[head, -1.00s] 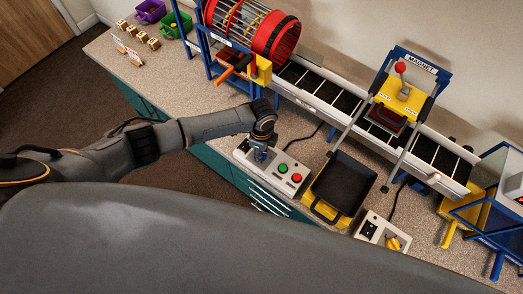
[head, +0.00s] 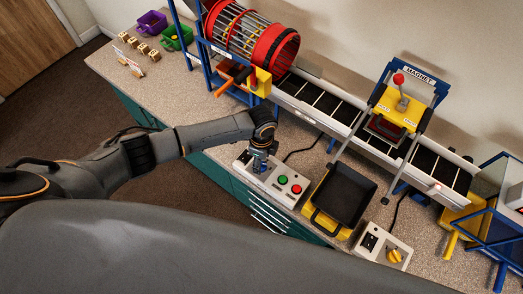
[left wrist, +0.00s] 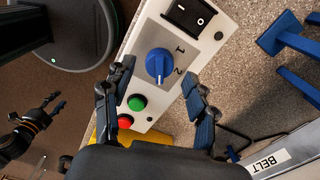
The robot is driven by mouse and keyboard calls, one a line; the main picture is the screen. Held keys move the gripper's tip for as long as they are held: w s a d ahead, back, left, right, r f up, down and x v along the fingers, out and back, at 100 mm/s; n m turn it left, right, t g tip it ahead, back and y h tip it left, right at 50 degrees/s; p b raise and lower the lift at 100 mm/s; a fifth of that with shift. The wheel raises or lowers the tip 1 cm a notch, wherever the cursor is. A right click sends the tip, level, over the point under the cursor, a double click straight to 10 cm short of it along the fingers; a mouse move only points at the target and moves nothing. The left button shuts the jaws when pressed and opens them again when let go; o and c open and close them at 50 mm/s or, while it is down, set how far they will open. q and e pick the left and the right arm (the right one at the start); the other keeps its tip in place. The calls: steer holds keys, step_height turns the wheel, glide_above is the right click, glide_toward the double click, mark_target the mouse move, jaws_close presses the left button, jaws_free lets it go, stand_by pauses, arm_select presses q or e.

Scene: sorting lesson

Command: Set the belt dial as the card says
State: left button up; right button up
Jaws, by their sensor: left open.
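The blue belt dial (left wrist: 159,65) sits on a pale control box (left wrist: 215,22), beside the marks 1 and 2. In the head view my left gripper (head: 261,160) is over the left part of the box and hides most of the dial. My right gripper (left wrist: 52,106) shows small at the left of the wrist view. Small cards (head: 127,62) stand at the far left, their writing unreadable.
The box has a black switch (left wrist: 187,18), a green button (left wrist: 137,103) and a red button (head: 296,189). A black tray (head: 345,192) stands to its right, then a box with a yellow dial (head: 394,256). The belt (head: 328,103) and red drum (head: 272,50) lie behind.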

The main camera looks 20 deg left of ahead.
mark_target(262, 164)
arm_select(q)
step_height(262, 164, up, 10)
stand_by(0.3)
stand_by(0.4)
